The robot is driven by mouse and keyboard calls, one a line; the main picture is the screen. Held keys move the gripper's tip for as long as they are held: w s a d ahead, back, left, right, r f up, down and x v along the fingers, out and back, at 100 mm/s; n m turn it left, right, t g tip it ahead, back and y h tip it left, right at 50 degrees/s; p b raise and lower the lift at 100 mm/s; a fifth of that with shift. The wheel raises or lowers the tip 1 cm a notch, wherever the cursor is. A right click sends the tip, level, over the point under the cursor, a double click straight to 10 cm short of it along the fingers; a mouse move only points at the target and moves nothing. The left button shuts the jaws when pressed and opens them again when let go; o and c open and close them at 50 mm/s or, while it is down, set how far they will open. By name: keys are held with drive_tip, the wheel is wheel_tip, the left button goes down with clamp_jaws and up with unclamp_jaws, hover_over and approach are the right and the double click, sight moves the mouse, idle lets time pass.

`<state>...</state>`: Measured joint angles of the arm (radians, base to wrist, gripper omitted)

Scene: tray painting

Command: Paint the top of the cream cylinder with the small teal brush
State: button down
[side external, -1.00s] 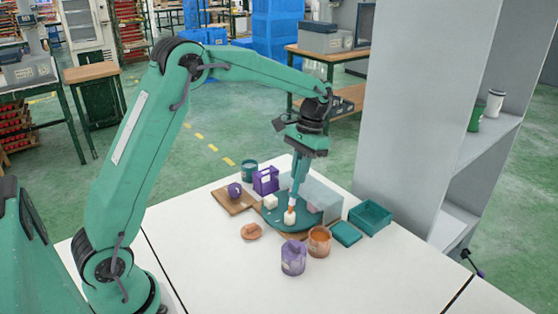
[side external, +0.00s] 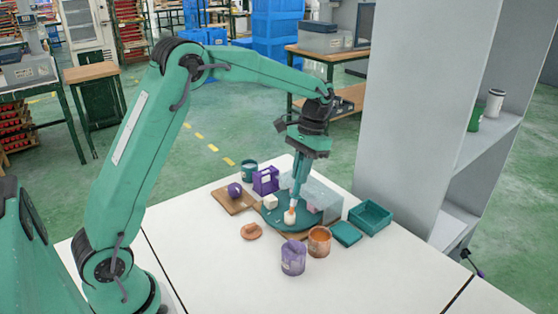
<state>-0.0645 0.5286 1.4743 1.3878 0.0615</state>
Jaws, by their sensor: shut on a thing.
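The cream cylinder (side external: 289,219) stands upright on a round teal tray (side external: 271,217) on the white table. My gripper (side external: 296,190) points down above it, shut on the small teal brush, which is largely hidden between the fingers. The brush's orange end (side external: 293,206) shows just over the cylinder's top. I cannot tell whether it touches the top. A small cream cube (side external: 270,201) sits on the tray's far left part.
A purple cup (side external: 293,259) and an orange cup (side external: 319,241) stand in front of the tray. A clear box (side external: 322,195) is close behind it on the right. A teal open bin (side external: 370,217) stands farther right.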

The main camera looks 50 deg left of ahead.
drive_tip(key=shift+d, duration=0.2)
drive_tip(key=shift+a, duration=0.75)
drive_tip(key=shift+d, duration=0.4)
idle(0.3)
drive_tip(key=shift+d, duration=0.3)
drive_tip(key=shift+a, duration=0.1)
idle(0.4)
